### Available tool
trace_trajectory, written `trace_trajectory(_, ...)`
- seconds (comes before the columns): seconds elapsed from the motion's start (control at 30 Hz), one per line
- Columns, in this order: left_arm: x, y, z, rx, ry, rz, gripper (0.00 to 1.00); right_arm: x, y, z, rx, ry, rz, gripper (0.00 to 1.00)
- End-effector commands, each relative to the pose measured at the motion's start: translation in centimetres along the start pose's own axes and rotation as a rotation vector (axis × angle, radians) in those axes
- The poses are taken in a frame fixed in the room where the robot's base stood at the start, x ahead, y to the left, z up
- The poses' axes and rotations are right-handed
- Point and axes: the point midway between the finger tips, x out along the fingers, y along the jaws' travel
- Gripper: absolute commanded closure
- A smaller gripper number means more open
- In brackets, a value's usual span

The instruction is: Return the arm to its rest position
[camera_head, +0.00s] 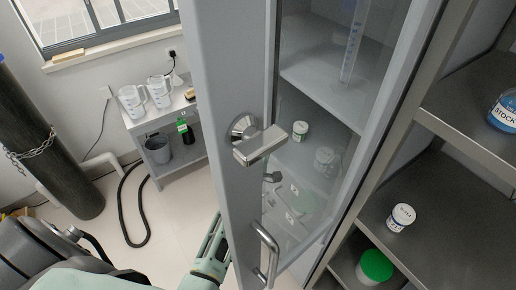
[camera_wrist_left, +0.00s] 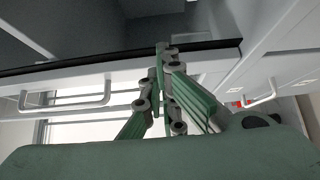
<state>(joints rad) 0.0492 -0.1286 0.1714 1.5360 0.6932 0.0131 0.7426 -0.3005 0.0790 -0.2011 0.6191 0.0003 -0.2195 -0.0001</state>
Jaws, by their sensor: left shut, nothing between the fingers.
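My left gripper shows in the left wrist view (camera_wrist_left: 166,52) with its green and grey fingers together and nothing between them. Its tips overlap the dark edge of a pale counter or cabinet front (camera_wrist_left: 75,77); I cannot tell whether they touch it. In the head view, a pale green part of my arm (camera_head: 207,262) rises at the bottom centre, just left of the open cabinet door (camera_head: 218,100). The fingertips are hidden or unclear there. My right gripper is in neither view.
The door carries a metal latch (camera_head: 262,145) and a bar handle (camera_head: 265,250). Shelves with jars (camera_head: 401,217) stand at right. A dark cylinder (camera_head: 45,140) and a small side table (camera_head: 165,120) stand at left. Some floor (camera_head: 165,215) is free between.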

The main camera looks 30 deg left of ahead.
Motion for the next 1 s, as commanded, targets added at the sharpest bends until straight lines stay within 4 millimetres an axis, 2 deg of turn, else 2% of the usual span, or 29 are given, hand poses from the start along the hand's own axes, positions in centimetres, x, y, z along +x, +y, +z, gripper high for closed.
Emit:
trace_trajectory(0.03, -1.4, -0.2, 0.0, -0.001, 0.0, -0.003, 1.0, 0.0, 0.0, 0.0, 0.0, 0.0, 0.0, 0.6)
trace_trajectory(0.1, -3.0, -0.2, 0.0, 0.0, 0.0, -0.004, 1.0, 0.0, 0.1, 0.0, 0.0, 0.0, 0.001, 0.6)
trace_trajectory(0.3, -6.6, -0.1, 0.0, 0.0, 0.0, -0.002, 1.0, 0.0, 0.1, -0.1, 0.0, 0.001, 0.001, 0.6)
trace_trajectory(0.5, -8.3, -0.1, 0.0, 0.0, -0.001, -0.002, 1.0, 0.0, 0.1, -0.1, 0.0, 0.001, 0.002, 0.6)
trace_trajectory(0.67, -8.5, -0.1, 0.0, 0.001, -0.001, -0.002, 1.0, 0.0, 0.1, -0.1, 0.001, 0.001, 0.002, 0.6)
trace_trajectory(0.73, -8.6, -0.8, 0.3, 0.016, -0.009, -0.016, 1.0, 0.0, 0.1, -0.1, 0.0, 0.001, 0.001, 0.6)
trace_trajectory(0.77, -8.7, -1.5, 0.5, 0.03, -0.015, -0.028, 1.0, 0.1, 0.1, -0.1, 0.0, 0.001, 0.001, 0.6)
trace_trajectory(0.87, -9.3, -5.5, 1.8, 0.119, -0.059, -0.101, 1.0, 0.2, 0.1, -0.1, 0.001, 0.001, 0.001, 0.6)
trace_trajectory(0.97, -10.9, -11.9, 3.5, 0.266, -0.138, -0.215, 1.0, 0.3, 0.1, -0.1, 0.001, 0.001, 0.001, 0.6)
trace_trajectory(1.0, -11.9, -14.8, 4.2, 0.335, -0.177, -0.263, 1.0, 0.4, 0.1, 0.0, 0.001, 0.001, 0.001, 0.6)
